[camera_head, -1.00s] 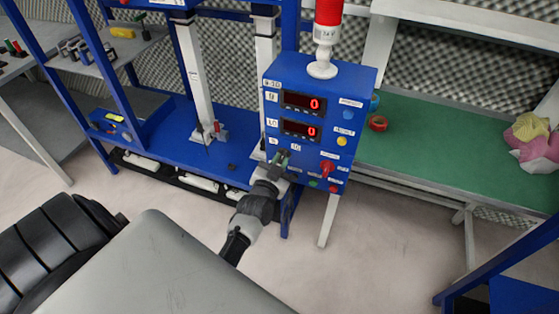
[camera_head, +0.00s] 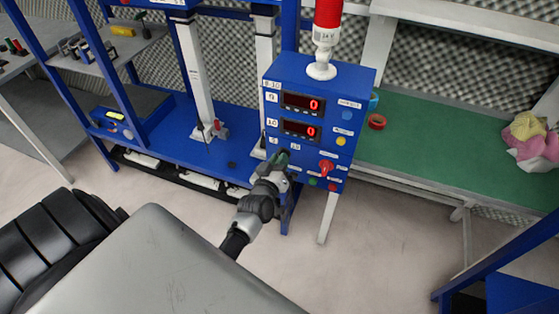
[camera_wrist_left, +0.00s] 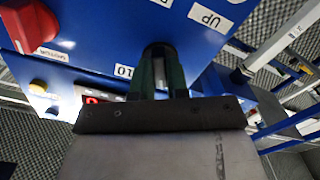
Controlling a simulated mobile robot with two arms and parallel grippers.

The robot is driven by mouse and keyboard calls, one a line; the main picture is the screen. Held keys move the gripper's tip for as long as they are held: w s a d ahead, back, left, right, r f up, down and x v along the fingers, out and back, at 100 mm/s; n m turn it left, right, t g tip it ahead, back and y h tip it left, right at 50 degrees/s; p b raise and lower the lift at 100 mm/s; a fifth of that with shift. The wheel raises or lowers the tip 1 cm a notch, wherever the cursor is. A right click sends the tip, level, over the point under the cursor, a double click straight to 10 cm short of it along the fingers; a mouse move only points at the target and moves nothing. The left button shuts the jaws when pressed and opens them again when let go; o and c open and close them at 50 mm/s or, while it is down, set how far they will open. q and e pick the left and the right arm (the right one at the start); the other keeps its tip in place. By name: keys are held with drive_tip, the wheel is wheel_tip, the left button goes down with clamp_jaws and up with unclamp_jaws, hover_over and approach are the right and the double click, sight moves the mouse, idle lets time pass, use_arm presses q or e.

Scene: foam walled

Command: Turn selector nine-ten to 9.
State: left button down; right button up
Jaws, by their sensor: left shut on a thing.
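The blue control box (camera_head: 312,90) stands on the blue frame in the head view. Selector nine-ten is a small dark knob low on the left of its face, between the 9 label (camera_head: 275,140) and the 10 label (camera_head: 295,147). My left gripper (camera_head: 282,158) is on the knob, which it mostly hides in the head view. In the left wrist view the green fingers (camera_wrist_left: 157,75) are shut on the knob (camera_wrist_left: 157,48), near the 10 label (camera_wrist_left: 124,71). The knob's pointing direction cannot be read. My right gripper is not in view.
A red selector (camera_head: 326,167) sits just right of my left gripper, with small coloured buttons below it. A yellow button (camera_head: 341,141) is higher up. Both displays read 0. The green bench (camera_head: 440,150) on the right holds a tape roll (camera_head: 377,122).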

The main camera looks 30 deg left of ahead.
use_arm(q)
drive_tip(key=shift+n, duration=0.4)
drive_tip(key=c, duration=1.1)
unclamp_jaws()
drive_tip(key=b+v, duration=0.1)
drive_tip(key=v, duration=0.9)
drive_tip(key=shift+s+d, duration=0.15)
drive_tip(key=shift+s, duration=0.2)
